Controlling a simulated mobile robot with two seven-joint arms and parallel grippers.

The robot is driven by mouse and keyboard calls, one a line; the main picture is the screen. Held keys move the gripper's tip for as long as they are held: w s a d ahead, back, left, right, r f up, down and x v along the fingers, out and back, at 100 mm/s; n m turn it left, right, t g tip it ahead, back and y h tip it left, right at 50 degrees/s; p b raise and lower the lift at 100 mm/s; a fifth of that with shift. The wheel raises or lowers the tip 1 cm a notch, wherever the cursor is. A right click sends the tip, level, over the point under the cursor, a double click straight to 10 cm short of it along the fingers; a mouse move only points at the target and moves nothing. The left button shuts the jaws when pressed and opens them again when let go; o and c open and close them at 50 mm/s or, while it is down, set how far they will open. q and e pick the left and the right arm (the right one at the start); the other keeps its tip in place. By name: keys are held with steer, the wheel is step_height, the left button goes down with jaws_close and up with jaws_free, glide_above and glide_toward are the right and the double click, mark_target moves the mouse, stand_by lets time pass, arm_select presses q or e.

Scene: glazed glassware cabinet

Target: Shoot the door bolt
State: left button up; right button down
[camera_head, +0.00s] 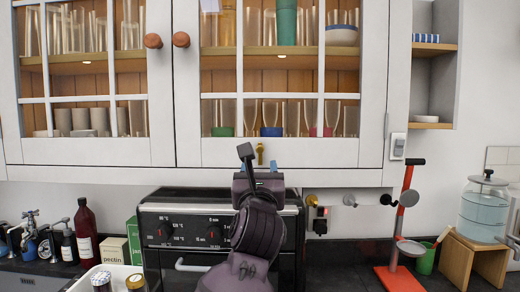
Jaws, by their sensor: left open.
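The glazed cabinet has two white doors, both closed: the left door (90,151) and the right door (310,152). A small brass-yellow bolt (260,154) sits on the lower rail of the right door, near the cabinet's bottom edge. My left gripper (247,158) is raised just left of the bolt in the picture, with its dark fingers against the lower door rail. It is open and holds nothing that I can see. Whether it touches the bolt I cannot tell. My right gripper is not in view.
Round wooden knobs (181,40) sit where the doors meet. A white switch-like fitting (397,146) is at the right door's edge. Below stand a black oven (163,210), bottles (86,232), a red stand (398,278) and a glass jar (482,211). Hooks line the wall beneath the cabinet.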

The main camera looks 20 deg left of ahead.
mark_target(260, 151)
arm_select(q)
steer(key=p+x, duration=0.1)
steer(key=x, duration=0.7)
steer(key=shift+w+a+r, duration=0.15)
steer(key=shift+w+r, duration=0.05)
steer(key=shift+w, duration=0.15)
jaws_close()
